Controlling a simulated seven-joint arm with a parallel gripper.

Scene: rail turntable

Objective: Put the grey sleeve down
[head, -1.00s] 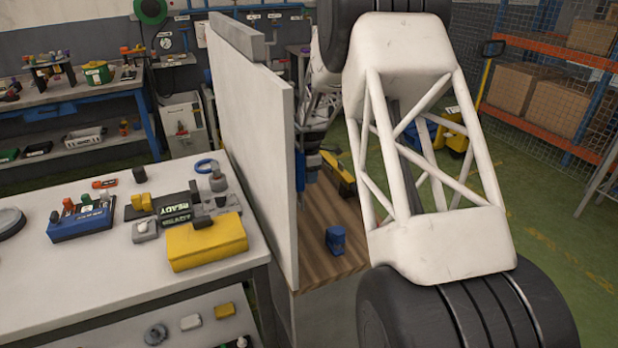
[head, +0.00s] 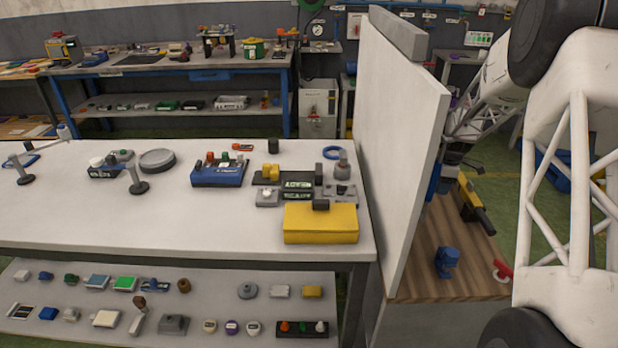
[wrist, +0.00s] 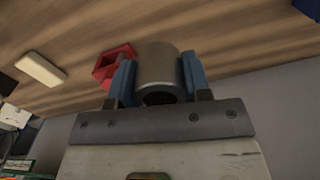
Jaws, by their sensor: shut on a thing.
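The grey sleeve (wrist: 158,62) is a short hollow cylinder in the wrist view, its dark open end facing the camera. My gripper (wrist: 157,75) is shut on it, with a blue finger on each side. Beyond it is a wooden board (wrist: 235,45); I cannot tell whether the sleeve touches it. In the head view the sleeve is not visible, and the white upright panel (head: 398,140) hides part of the area around my gripper. The wooden top (head: 425,285) shows to the right of that panel.
A red part (wrist: 105,66) lies close by the left finger, and a cream block (wrist: 40,69) lies farther left. In the head view a blue part (head: 447,262) and a red hook (head: 503,270) sit on the wooden top. A crowded white bench (head: 130,220) stands left.

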